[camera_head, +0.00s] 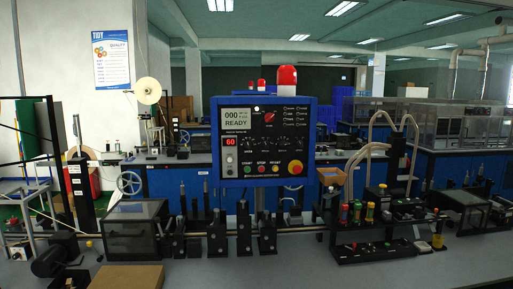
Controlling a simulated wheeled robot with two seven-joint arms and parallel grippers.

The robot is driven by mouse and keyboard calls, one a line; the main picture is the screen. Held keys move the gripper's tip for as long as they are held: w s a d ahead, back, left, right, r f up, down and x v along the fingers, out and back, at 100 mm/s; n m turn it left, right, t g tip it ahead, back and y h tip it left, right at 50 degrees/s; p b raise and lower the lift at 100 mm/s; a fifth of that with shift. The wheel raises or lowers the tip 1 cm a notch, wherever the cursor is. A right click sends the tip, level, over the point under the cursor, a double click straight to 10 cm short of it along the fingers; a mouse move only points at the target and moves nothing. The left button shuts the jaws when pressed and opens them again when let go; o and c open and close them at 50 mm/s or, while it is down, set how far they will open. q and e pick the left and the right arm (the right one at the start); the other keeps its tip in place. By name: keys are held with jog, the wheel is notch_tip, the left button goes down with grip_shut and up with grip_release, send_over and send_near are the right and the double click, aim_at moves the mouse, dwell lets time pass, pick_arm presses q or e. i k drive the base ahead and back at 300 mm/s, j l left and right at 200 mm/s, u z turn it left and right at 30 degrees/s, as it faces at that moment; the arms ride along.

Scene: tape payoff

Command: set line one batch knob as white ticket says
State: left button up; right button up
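A blue-framed control panel (308,125) stands upright in the middle of the head view. Its black face carries a red pointer knob (269,117) with small white labels to its right, and a row of small dials (268,146) below. A pale screen (236,121) reads "000" and "READY". A red display (230,142) reads "60". I cannot tell which control is the batch knob, and the setting marks are too small to read. I cannot make out a white ticket for certain. Neither of my grippers is in view.
Below the dials sit small push buttons (262,168) and a red emergency button (295,167). A machine rail with black brackets (216,235) runs in front of the panel. A clear-lidded dark box (135,230) stands left; a rack of coloured bottles (356,212) stands right.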

aim_at(283, 143)
jog(key=i+l, duration=0.2)
jog(key=l, duration=0.2)
jog(key=i+l, duration=0.15)
jog(key=l, duration=0.25)
jog(key=i+l, duration=0.2)
jog(key=l, duration=0.2)
jog(key=i+l, duration=0.15)
jog(key=l, duration=0.3)
jog(key=i+l, duration=0.2)
jog(key=l, duration=0.2)
jog(key=i+l, duration=0.2)
jog(key=l, duration=0.2)
jog(key=i+l, duration=0.15)
jog(key=l, duration=0.25)
jog(key=i+l, duration=0.2)
jog(key=l, duration=0.2)
